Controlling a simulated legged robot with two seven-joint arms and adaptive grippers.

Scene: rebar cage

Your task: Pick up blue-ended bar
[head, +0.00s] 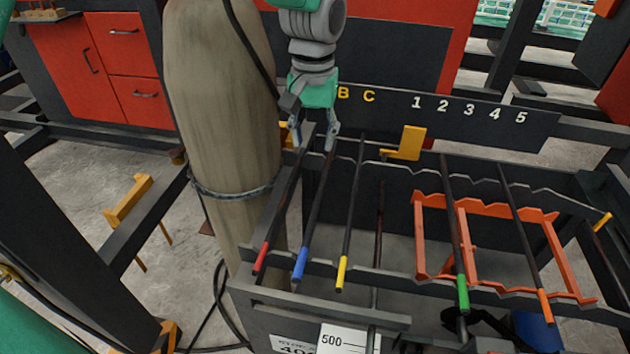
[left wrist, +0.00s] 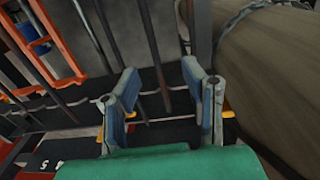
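The blue-ended bar (head: 315,215) lies in the rack between a red-ended bar (head: 277,217) and a yellow-ended bar (head: 351,215), its blue tip (head: 300,265) toward the front. My left gripper (head: 314,143) is over the far ends of the red- and blue-ended bars, fingers spread and empty. The left wrist view also shows the open gripper (left wrist: 166,105), with a dark bar running into the gap between its fingers. No coloured bar ends show there, so I cannot tell from that view alone which bar it is. My right gripper is not in view.
A green-ended bar (head: 455,230) and an orange-ended bar (head: 525,235) lie farther right, above an orange frame (head: 420,235). A thick, chained cylinder (head: 220,110) stands close left of the gripper. A lettered and numbered rail (head: 455,118) runs behind the bars.

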